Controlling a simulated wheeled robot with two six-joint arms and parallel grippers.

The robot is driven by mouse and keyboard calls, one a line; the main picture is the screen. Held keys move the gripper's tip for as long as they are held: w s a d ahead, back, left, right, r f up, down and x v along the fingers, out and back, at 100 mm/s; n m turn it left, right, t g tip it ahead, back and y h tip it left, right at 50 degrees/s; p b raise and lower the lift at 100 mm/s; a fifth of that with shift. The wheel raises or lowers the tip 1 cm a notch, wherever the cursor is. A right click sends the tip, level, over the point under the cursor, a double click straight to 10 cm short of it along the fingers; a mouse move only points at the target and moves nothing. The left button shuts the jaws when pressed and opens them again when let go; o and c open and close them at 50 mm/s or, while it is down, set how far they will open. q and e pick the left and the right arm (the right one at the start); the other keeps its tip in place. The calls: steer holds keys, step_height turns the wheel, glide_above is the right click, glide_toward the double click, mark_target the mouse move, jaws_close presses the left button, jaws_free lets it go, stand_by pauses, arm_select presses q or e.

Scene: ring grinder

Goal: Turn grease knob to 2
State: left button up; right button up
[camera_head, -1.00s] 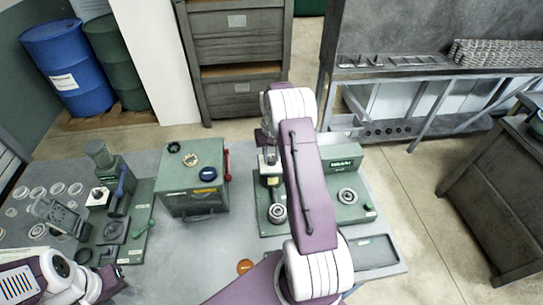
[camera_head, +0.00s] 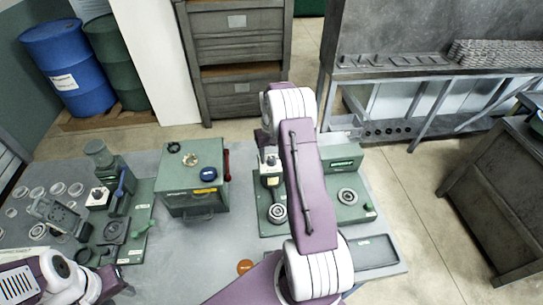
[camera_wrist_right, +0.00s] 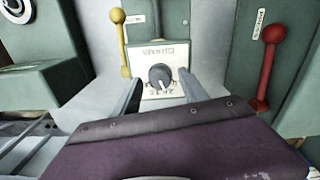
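The grease knob (camera_wrist_right: 159,77) is a dark round dial on a white plate (camera_wrist_right: 149,56) with printed lettering, upside down in the right wrist view. It also shows small in the head view (camera_head: 271,161), on the right-hand green machine. Its exact setting is too small to read. My right gripper (camera_wrist_right: 161,84) is open, its two grey fingers on either side of the dial. I cannot tell whether they touch it. In the head view the right arm hides most of this gripper. My left gripper (camera_head: 118,281) is at the lower left, far from the knob; its opening is unclear.
A yellow lever (camera_wrist_right: 121,42) stands left of the knob and a red lever (camera_wrist_right: 267,65) right of it in the wrist view. A green box (camera_head: 193,180) stands left of the machine (camera_head: 335,205).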

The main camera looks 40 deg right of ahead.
mark_target(272, 158)
step_height(272, 158, up, 9)
steer(key=b, duration=0.2)
stand_by(0.3)
